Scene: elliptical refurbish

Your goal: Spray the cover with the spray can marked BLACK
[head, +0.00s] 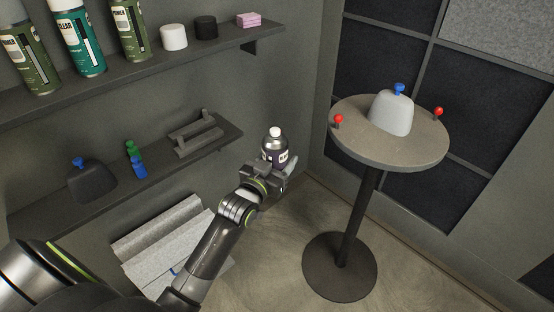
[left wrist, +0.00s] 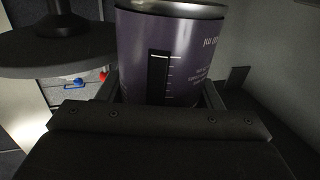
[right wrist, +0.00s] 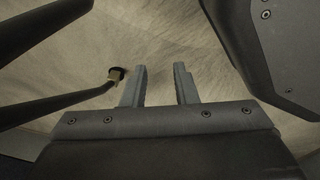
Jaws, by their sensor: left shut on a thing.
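My left gripper (head: 268,170) is shut on a dark purple spray can (head: 274,150) with a white nozzle, held upright in the air left of the round table. The can fills the middle of the left wrist view (left wrist: 170,55); I cannot read BLACK on it. The light grey cover (head: 391,114), with a blue knob on top, stands on the round table (head: 385,156), apart from the can. My right gripper (right wrist: 159,88) is open and empty over the floor in the right wrist view; it is not in the head view.
Two red knobs (head: 338,121) (head: 438,112) stand at the table's rim. The upper shelf (head: 120,75) holds several spray cans (head: 78,38), a white cap and a black cap. The lower shelf (head: 130,190) holds a dark cover (head: 92,182). Light panels (head: 165,240) lean below.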

